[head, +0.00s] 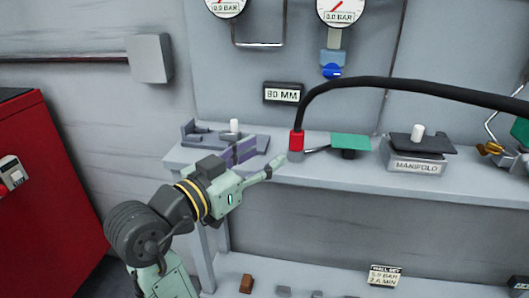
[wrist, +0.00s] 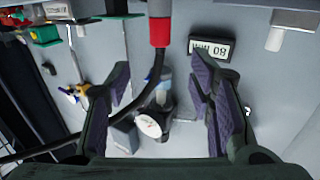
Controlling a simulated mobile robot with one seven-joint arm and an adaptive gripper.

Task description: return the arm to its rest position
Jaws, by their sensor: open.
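My arm reaches in from the lower left of the head view. My gripper (head: 262,160) is over the front left part of the grey bench (head: 460,185). Its fingers are spread, and the wrist view shows both purple-padded fingers (wrist: 162,95) wide apart with nothing gripped between them. The black hose (head: 390,85) ends in a red fitting (head: 296,141), just right of the fingertips in the head view. The red fitting also shows at the top of the wrist view (wrist: 160,32). I cannot tell the exact gap between fingers and fitting.
A green block (head: 350,142) and a manifold block (head: 415,165) stand on the bench to the right. A grey fixture (head: 200,137) with a white peg is behind my gripper. An "80 MM" sign (head: 283,93) and gauges (head: 340,10) hang on the wall. A red cabinet (head: 40,200) stands left.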

